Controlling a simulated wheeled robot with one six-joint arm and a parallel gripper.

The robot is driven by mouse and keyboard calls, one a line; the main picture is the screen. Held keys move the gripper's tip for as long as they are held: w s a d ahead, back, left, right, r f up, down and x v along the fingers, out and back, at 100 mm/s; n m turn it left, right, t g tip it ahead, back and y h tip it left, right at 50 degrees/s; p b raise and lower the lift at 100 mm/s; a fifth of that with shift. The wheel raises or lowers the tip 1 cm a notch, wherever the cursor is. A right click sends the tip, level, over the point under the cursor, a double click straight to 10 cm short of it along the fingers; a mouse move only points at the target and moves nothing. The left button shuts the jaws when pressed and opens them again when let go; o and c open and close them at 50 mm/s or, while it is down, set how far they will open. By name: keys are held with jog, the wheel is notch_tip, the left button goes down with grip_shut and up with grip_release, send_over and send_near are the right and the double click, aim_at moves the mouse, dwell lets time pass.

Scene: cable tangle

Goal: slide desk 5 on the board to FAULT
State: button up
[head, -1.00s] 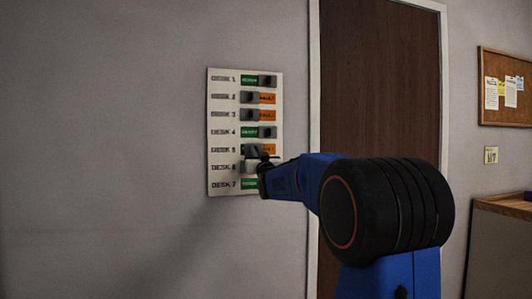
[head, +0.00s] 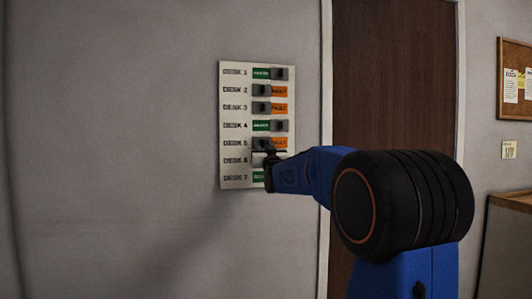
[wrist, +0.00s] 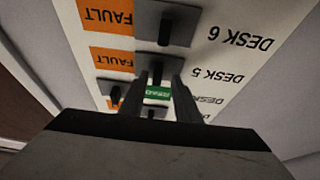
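The board (head: 230,180) hangs on the wall with desk rows 1 to 7. In the head view the desk 5 slider (head: 261,143) sits at the left of its slot, with orange FAULT showing to its right. The upside-down wrist view shows the desk 5 knob (wrist: 157,72) between the fingers of my gripper (wrist: 158,80), with a small gap visible beside it. My gripper (head: 269,156) is at the board just below row 5 in the head view and covers part of rows 6 and 7.
The desk 6 slider (wrist: 166,22) is close by, with FAULT showing beside it. The desk 4 slider (head: 280,125) shows green READY. A brown door (head: 390,80) is right of the board. A cork board (head: 517,80) and cabinet (head: 507,235) are farther right. The wall at left is bare.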

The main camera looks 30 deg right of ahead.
jog(key=v, duration=1.7)
jog(key=s+a+f+n+g+y, duration=0.1)
jog(key=s+a+f+g+y, duration=0.15)
jog(key=s+a+f, duration=0.35)
jog(key=s+a+f+g+y, duration=0.15)
jog(key=s+f+g, duration=0.25)
jog(key=f, duration=0.5)
jog(key=s+a+f+n+g+y, duration=0.1)
jog(key=s+a+f+g, duration=0.25)
jog(key=f, duration=0.35)
jog(key=s+a+f+g, duration=0.3)
jog(key=s+f, duration=0.5)
jog(key=s, duration=0.3)
jog(key=s+a+f+n+g+y, duration=0.1)
jog(key=s+a+f+g, duration=0.2)
jog(key=s+f, duration=0.4)
jog(key=s, duration=0.5)
jog(key=shift+a+f+g, duration=0.3)
jog(key=shift+f+g, duration=0.1)
